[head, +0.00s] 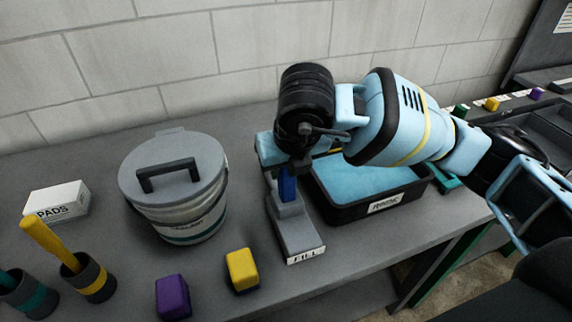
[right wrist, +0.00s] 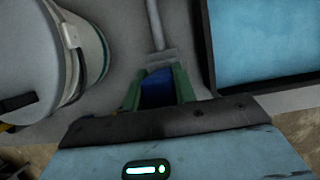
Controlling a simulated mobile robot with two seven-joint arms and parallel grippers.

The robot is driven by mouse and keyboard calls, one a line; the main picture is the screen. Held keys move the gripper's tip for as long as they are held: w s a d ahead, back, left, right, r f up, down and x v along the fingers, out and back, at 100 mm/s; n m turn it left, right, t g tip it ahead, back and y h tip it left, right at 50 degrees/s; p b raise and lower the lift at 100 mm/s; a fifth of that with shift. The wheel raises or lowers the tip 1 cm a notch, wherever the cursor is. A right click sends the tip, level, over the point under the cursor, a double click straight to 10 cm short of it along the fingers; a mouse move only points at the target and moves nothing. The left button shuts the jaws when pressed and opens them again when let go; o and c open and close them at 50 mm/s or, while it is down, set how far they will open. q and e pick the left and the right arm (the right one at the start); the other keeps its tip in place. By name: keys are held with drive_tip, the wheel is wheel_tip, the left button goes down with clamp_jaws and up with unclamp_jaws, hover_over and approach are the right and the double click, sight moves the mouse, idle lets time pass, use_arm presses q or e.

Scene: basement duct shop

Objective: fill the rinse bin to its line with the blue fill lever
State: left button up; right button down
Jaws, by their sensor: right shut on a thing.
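The rinse bin (head: 338,205) is a black tray with a white label on its front, right of the lever stand. Blue water (head: 370,178) lies in it; I cannot make out a fill line. The water also shows at the upper right of the right wrist view (right wrist: 265,40). The blue fill lever (head: 288,188) stands on a grey base (head: 297,233) labelled FILL. My right gripper (right wrist: 157,90) is above that base, its green fingers shut on the blue lever (right wrist: 157,86). In the head view, my wrist hides the lever's top. My left gripper is not in view.
A lidded grey bucket (head: 180,215) stands left of the lever. In front are a yellow block (head: 242,271) and a purple block (head: 173,297). A white PADS box (head: 57,201) and cups, one with a yellow handle (head: 48,243), are at the left. A wall is behind.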

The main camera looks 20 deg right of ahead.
drive_tip(key=c, duration=1.1)
unclamp_jaws()
drive_tip(key=shift+w, duration=0.15)
drive_tip(key=shift+v, duration=3.95)
